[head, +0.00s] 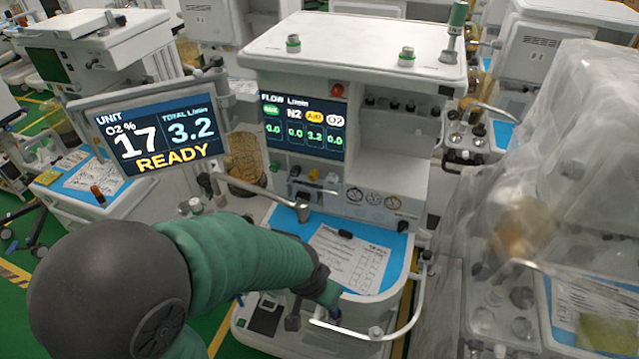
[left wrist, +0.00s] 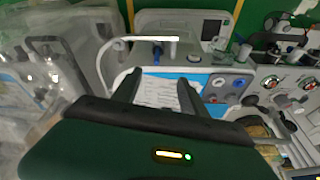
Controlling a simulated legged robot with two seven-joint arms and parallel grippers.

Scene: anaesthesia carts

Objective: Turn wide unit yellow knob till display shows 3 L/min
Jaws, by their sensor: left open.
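The wide white unit (head: 350,45) stands in the middle of the head view. Its flow display (head: 303,127) reads 0.0, 0.0, 3.2 and 0.0, with 3.2 under the yellow AIR label. A side screen (head: 150,135) reads O2 17 %, total 3.2 L/min and READY. The small yellow knob (head: 313,174) is in the row below the flow display, beside black and white knobs. My left gripper (head: 318,308) is low at the tray's front edge, well below the knob and apart from it. In the left wrist view its two fingers (left wrist: 158,92) are apart and empty. My right gripper is out of view.
A blue work surface (head: 290,222) with a paper sheet (head: 345,262) lies under the knobs. A white rail (head: 410,315) rounds the front. A plastic-covered cart (head: 560,170) crowds the right.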

